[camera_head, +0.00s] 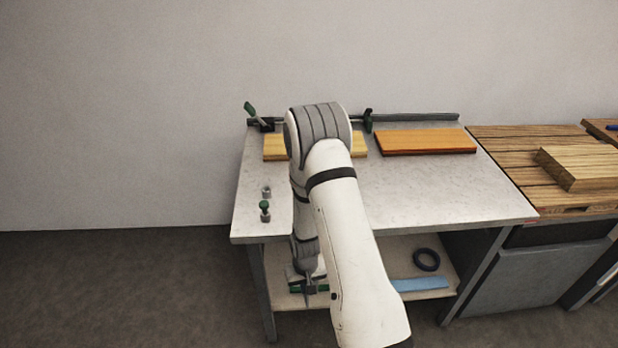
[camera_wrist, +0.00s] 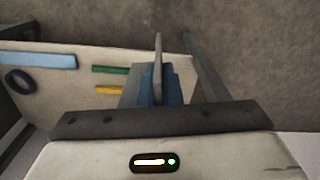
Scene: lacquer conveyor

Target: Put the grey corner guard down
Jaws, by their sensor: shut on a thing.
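The grey corner guard (camera_wrist: 158,55) shows in the wrist view as a thin, pale grey upright piece, seen nearly edge-on. My gripper (camera_wrist: 157,85) is shut on it, with blue parts close around its lower end. In the head view my gripper (camera_head: 308,284) hangs at the left part of the lower shelf (camera_head: 375,297), below the table top. The guard is hard to make out there. I cannot tell whether it touches the shelf.
The shelf holds a dark ring (camera_head: 426,259), a blue strip (camera_head: 418,284), a green strip (camera_wrist: 111,69) and a yellow strip (camera_wrist: 109,90). The metal table top (camera_head: 440,190) overhangs it. A table leg (camera_wrist: 207,66) stands near my gripper. Boards (camera_head: 425,141) lie on top.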

